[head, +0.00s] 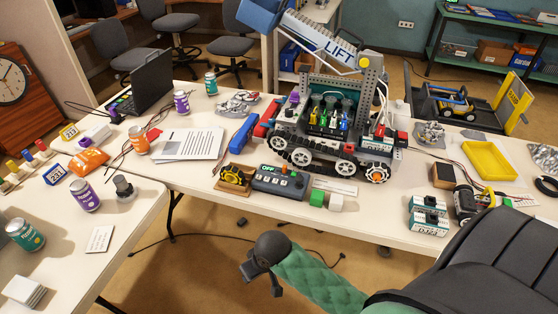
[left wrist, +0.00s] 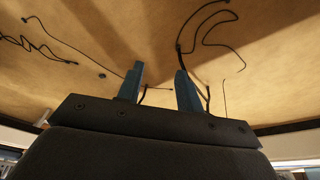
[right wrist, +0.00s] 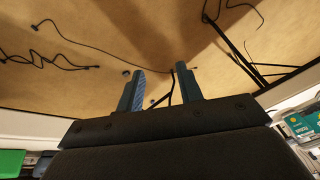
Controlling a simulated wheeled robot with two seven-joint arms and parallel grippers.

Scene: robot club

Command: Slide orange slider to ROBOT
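A dark grey control box (head: 280,182) lies on the front part of the middle table, below the tracked robot model. It has a small display reading OFF (head: 268,169) and a small orange part (head: 284,170) on top, probably the slider. Its lettering is too small to read, so I cannot tell which mark the orange part stands at. In the left wrist view my left gripper (left wrist: 158,82) is open and empty above the floor. In the right wrist view my right gripper (right wrist: 158,88) is also open and empty. I cannot clearly identify either gripper in the head view.
The LIFT robot model (head: 325,125) stands behind. A green quilted, dark-ended shape (head: 305,275) is in front of the table. Cables lie on the floor.

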